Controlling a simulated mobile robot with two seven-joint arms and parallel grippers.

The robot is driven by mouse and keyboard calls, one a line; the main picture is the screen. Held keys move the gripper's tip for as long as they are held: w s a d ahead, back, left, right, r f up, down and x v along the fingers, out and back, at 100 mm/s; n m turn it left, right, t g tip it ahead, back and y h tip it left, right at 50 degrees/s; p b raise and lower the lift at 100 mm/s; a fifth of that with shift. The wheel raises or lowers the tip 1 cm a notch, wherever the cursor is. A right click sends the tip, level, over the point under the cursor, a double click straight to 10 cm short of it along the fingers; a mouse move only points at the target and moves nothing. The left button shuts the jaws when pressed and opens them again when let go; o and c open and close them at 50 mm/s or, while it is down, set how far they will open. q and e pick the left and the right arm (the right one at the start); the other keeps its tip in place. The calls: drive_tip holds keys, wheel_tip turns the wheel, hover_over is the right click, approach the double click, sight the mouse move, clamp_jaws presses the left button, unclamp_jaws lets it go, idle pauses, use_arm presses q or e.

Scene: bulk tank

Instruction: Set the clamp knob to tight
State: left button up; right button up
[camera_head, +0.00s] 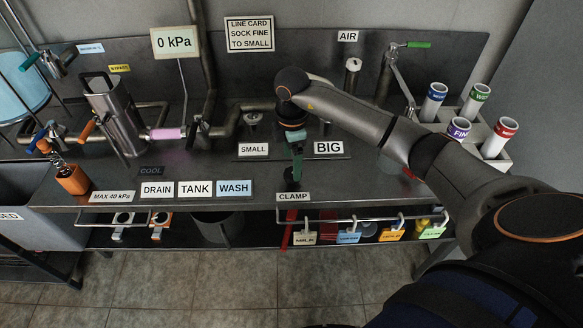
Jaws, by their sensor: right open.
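The CLAMP label (293,197) is on the front edge of the steel bench. My right gripper (292,180) points down at the bench just behind that label; its jaws are open, though its dark fingers are small and hard to make out. I cannot pick out the clamp knob itself; the gripper may hide it, and its setting cannot be read. I cannot tell whether the gripper touches anything. My left gripper is not in view.
SMALL (253,149) and BIG (328,148) signs stand behind the gripper. DRAIN (157,189), TANK (195,189) and WASH (234,189) signs are to its left. A rack of labelled tubes (495,144) stands at right. Coloured tags (391,234) hang from the front rail.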

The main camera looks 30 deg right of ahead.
sight(288, 173)
drive_tip(key=shift+f, duration=1.9)
drive_tip(key=c, duration=1.4)
drive_tip(key=shift+o, duration=0.2)
